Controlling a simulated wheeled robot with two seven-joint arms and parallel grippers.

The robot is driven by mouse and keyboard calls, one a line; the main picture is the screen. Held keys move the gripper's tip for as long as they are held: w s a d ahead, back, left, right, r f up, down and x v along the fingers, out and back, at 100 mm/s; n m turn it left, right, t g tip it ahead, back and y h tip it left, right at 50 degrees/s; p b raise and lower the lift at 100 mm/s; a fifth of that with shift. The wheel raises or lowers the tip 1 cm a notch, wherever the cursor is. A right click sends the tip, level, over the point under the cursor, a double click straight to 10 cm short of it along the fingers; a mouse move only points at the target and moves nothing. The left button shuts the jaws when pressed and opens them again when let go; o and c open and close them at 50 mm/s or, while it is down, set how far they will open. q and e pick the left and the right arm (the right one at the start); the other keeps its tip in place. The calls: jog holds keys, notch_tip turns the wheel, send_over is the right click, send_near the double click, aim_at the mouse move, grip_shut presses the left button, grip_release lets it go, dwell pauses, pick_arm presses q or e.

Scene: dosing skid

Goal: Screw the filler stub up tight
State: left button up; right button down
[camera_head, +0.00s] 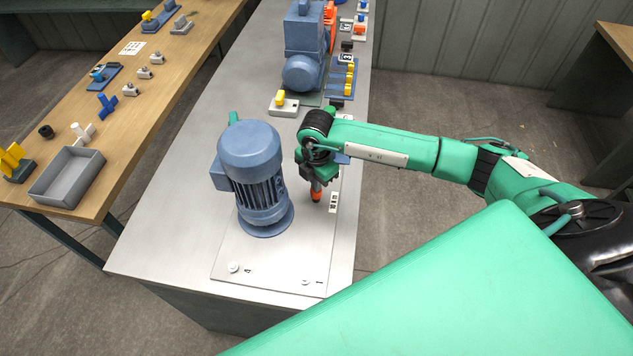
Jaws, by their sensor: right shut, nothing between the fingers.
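My right gripper (317,186) points down over the metal bench, just right of the blue ribbed motor (262,180). Its fingers are shut with nothing between them. A small orange piece (316,195) shows right at the fingertips; I cannot tell whether it is part of the gripper or a separate thing below it. I cannot make out the filler stub for certain; my arm and gripper hide part of the bench there. My left gripper is not in view.
The motor stands on a plate (262,268) with small numbered fittings. A blue pump unit (303,55) and a white block with a yellow knob (283,104) stand farther back. A wooden table (160,95) at left holds a grey tray (68,178) and small parts.

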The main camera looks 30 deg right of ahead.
jog(key=shift+s+f, duration=0.15)
jog(key=shift+f, duration=0.05)
jog(key=shift+w+r+p, duration=0.2)
jog(key=shift+r+p, duration=0.55)
jog(key=shift+r, duration=1.15)
notch_tip(320, 180, up, 12)
jog(key=b, duration=0.4)
jog(key=shift+r, duration=0.25)
